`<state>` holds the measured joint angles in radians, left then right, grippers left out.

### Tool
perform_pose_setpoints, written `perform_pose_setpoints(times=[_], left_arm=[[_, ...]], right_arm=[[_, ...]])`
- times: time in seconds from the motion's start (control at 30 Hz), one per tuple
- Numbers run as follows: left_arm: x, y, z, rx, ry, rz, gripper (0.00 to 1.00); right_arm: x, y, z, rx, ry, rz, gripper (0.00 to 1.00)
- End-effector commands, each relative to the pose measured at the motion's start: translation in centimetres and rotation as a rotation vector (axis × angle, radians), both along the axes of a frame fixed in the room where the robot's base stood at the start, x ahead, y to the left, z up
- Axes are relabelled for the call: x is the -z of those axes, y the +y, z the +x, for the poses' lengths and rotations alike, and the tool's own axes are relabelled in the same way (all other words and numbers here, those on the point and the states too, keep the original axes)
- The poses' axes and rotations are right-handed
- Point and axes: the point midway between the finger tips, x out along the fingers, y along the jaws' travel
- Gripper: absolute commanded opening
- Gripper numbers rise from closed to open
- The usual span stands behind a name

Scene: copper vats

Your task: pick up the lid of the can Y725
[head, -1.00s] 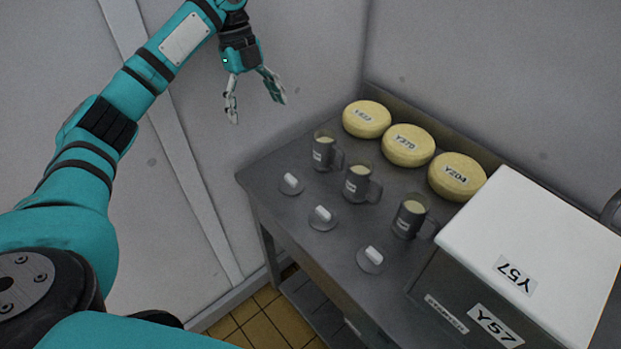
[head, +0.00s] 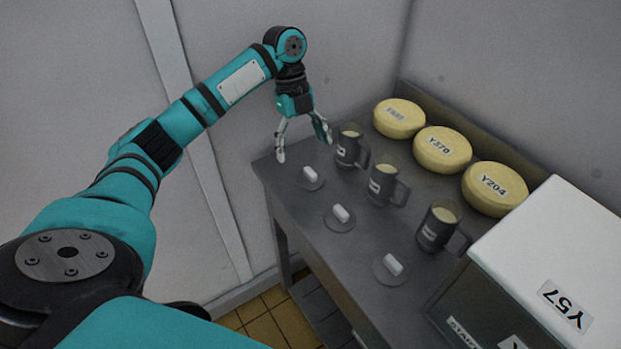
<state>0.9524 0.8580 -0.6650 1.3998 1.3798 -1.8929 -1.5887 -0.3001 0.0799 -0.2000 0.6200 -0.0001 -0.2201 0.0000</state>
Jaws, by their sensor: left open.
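Three grey cans with handles and pale contents stand in a row on the dark table: the far can (head: 350,150), the middle can (head: 383,184) and the near can (head: 438,228). Their small labels are too small to read, so I cannot tell which is Y725. Three round lids with white grips lie in front of them: the far lid (head: 311,178), the middle lid (head: 340,217) and the near lid (head: 391,267). My left gripper (head: 302,150) is open and empty, pointing down above the table's far left end, close to the far lid. My right gripper is not in view.
Several things crowd the table (head: 330,255). Three yellow cheese wheels, marked Y370 (head: 443,150), Y204 (head: 494,188) and one hard to read (head: 399,118), line the back. A white-topped box marked Y57 (head: 550,240) stands at the right. Walls close in behind and left.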

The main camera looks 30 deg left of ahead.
Motion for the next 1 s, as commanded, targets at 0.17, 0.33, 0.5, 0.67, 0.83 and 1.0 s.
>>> perform_pose_setpoints(times=[0.17, 0.33, 0.5, 0.67, 0.83, 1.0], left_arm=[[2.0, -0.5, -0.2, 0.001, 0.001, 0.000, 0.91], [3.1, -0.9, -0.3, 0.001, 0.002, 0.000, 0.91], [5.5, -1.9, -0.2, 0.002, 0.003, 0.000, 0.91], [7.1, -2.2, -0.4, 0.001, 0.002, 0.001, 0.91], [7.4, -2.3, -0.4, 0.001, -0.001, 0.001, 0.91], [7.3, -2.3, -0.4, 0.001, 0.000, 0.001, 0.80]], right_arm=[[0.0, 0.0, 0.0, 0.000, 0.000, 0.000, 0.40], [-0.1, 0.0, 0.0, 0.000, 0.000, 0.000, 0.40], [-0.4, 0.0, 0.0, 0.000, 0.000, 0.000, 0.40], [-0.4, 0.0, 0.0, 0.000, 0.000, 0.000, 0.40], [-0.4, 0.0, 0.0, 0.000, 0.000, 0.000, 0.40], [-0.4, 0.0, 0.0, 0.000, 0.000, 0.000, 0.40]])
